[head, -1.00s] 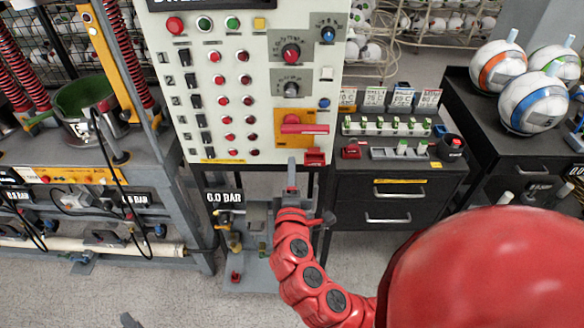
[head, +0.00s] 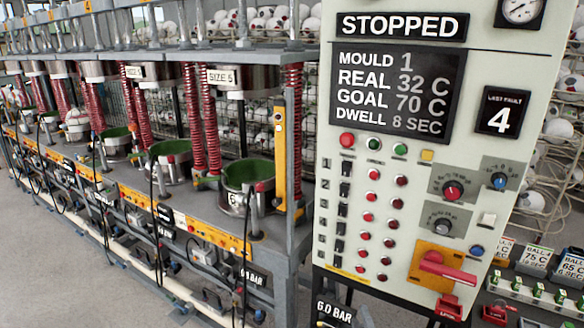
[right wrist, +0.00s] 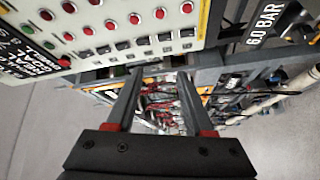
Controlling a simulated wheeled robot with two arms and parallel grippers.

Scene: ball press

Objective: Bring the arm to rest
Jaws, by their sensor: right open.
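My right gripper (right wrist: 160,78) is open and empty in the right wrist view. Its two grey fingers stand apart, with red parts near their bases. My left arm does not show.
In the head view the control panel (head: 300,250) stands at the right, its display (head: 398,95) reading STOPPED. A row of presses with open moulds (head: 247,185) runs along the left. Grey floor (head: 45,240) is free at the lower left.

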